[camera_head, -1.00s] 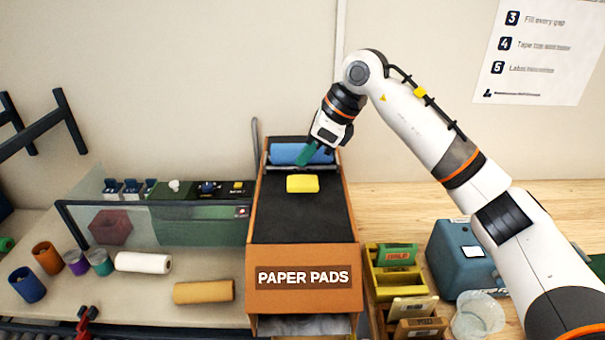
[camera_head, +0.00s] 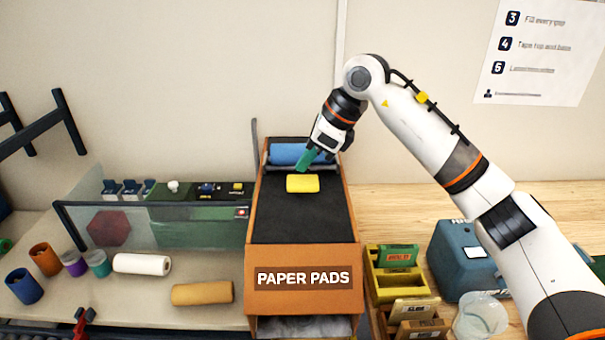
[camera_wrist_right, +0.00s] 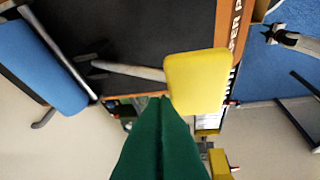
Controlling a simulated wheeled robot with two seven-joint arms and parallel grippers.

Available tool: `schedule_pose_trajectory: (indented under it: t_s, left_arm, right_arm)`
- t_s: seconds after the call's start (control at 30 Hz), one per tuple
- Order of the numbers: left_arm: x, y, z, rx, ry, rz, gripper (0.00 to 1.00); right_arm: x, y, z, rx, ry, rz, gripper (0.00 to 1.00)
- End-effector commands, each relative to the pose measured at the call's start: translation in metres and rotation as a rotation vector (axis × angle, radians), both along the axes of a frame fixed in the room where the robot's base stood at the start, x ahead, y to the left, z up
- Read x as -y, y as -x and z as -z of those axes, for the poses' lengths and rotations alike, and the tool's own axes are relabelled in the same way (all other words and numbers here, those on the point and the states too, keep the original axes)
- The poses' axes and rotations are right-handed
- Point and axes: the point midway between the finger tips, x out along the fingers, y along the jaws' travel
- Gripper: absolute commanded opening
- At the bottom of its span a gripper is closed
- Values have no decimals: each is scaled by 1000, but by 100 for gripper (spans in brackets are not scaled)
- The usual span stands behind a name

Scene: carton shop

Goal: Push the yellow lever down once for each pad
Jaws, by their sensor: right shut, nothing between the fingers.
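The yellow lever (camera_head: 303,183) sits over the dark top of the orange paper pads machine (camera_head: 304,279). In the right wrist view the lever's yellow paddle (camera_wrist_right: 197,82) is at the end of a grey arm. My right gripper (camera_head: 302,168), with green fingers, is shut and empty just behind the lever in the head view. In the right wrist view its fingertips (camera_wrist_right: 163,100) lie close to the paddle's edge; I cannot tell whether they touch. A crumpled grey sheet (camera_head: 304,326) shows in the opening under the label. My left gripper is not in view.
A blue roll (camera_head: 290,154) lies at the back of the machine. A glass panel (camera_head: 150,225) stands at its left. Yellow bins (camera_head: 398,283), a blue box (camera_head: 460,259) and a clear cup (camera_head: 480,317) stand at its right. The wooden table behind them is clear.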

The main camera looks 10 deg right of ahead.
Motion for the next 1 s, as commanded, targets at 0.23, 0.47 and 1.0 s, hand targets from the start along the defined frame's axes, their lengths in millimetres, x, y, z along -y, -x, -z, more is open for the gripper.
schedule_pose_trajectory:
  t_s: [0.23, 0.47, 1.0]
  left_arm:
    - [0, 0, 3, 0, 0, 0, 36]
    - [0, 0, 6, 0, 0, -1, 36]
    - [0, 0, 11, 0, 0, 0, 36]
  right_arm:
    - [0, 2, 4, -1, 1, 0, 0]
    - [-1, 3, 7, -2, 0, -1, 0]
    - [-1, 6, 12, -2, 1, -2, 0]
